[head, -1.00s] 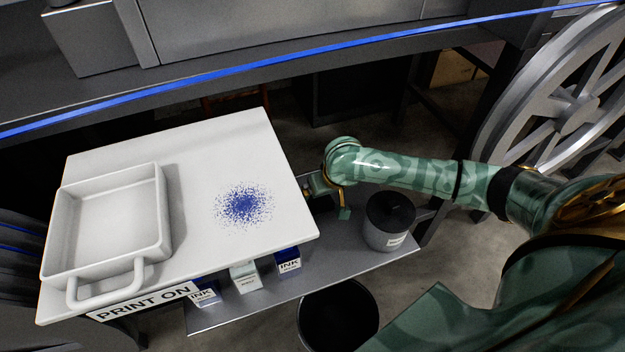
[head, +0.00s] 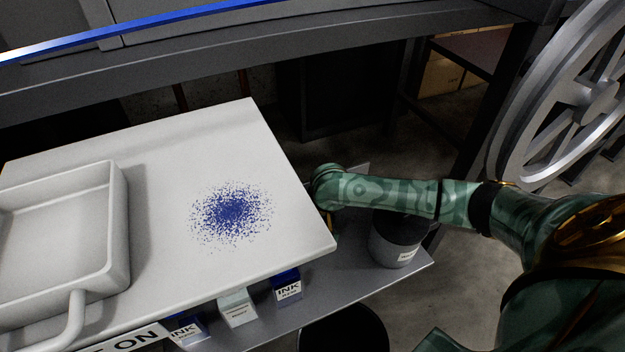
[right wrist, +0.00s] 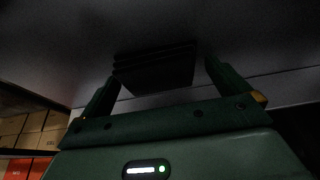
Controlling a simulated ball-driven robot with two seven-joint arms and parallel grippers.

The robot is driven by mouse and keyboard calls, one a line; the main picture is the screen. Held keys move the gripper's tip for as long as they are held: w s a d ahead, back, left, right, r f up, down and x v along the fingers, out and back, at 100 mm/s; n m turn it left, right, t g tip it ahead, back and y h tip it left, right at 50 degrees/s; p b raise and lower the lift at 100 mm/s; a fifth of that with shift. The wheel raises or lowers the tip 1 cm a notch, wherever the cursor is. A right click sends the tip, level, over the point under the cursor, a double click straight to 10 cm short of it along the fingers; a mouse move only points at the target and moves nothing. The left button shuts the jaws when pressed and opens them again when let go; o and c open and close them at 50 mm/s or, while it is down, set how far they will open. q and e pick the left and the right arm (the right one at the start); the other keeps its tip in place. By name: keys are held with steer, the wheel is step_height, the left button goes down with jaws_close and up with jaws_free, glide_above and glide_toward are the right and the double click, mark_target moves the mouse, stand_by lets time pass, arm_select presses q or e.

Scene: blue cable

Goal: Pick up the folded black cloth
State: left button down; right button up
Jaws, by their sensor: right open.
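The folded black cloth (right wrist: 155,68) shows in the right wrist view as a dark stack of layers on a grey surface. It lies ahead of my right gripper (right wrist: 163,74), between the lines of its two fingers. The fingers are spread apart and the gripper is open; I cannot tell whether they touch the cloth. In the head view the right wrist is beside the right edge of the white board, and its fingers are mostly hidden beneath it. The cloth is hidden there. My left gripper is not in view.
The white board (head: 165,160) bears blue speckles and a white tray (head: 119,220). Ink boxes (head: 287,287) stand on the grey shelf (head: 340,287) below it. A dark grey canister (head: 392,244) stands close to my right forearm. A large metal wheel (head: 600,100) is at right.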

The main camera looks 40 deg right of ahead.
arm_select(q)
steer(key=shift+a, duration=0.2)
arm_select(e)
steer(key=c, duration=0.9)
arm_select(q)
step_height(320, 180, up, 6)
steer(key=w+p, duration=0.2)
steer(key=p, duration=0.4)
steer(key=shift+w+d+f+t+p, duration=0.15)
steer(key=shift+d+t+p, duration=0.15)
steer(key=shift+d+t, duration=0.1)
arm_select(e)
step_height(320, 180, up, 10)
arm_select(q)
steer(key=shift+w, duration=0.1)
arm_select(e)
steer(key=shift+o, duration=0.4)
